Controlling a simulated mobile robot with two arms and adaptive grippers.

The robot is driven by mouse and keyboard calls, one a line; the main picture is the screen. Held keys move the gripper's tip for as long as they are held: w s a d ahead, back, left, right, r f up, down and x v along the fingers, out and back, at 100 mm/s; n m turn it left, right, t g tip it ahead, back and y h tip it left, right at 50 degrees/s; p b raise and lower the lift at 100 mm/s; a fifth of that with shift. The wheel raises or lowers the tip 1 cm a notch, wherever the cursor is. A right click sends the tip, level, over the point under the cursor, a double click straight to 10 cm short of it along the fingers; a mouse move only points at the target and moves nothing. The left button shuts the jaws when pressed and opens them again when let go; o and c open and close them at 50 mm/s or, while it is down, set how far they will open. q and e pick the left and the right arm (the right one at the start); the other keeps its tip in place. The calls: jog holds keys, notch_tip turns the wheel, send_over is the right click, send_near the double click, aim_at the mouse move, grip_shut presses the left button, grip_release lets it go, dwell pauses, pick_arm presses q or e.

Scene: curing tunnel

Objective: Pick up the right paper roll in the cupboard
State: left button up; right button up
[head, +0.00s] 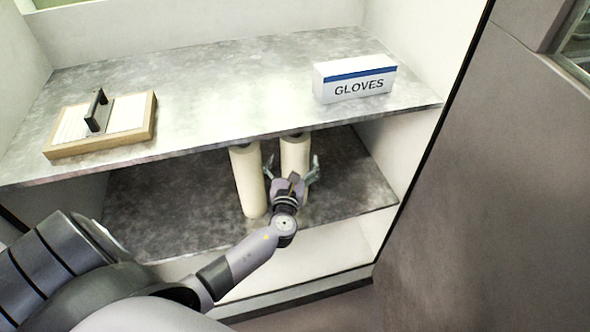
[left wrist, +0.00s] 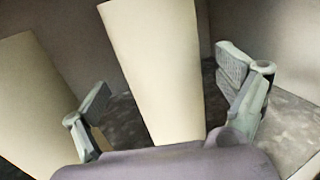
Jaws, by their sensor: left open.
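Two cream paper rolls stand upright side by side on the cupboard's lower shelf. The right paper roll (head: 295,155) has its lower part hidden behind my left gripper (head: 293,167). In the left wrist view the right roll (left wrist: 155,65) stands between the spread fingers of my left gripper (left wrist: 172,88), with a gap visible on both sides. The left paper roll (head: 247,182) stands just left of the gripper and also shows in the left wrist view (left wrist: 35,105), beyond the left finger. My right gripper is not in view.
The upper shelf (head: 215,85) overhangs the rolls and hides their tops. On it stand a white glove box (head: 355,82) and a wooden tray (head: 148,128) with a dark handle. The lower shelf (head: 165,205) is bare left of the rolls. A cupboard wall (head: 385,135) is at right.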

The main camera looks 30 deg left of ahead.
pick_arm(q)
jog(key=x, duration=0.3)
jog(key=shift+w+f, duration=0.1)
jog(key=shift+w, duration=0.2)
jog(key=c, duration=2)
jog(key=shift+c, duration=0.3)
jog(key=shift+r, duration=0.25)
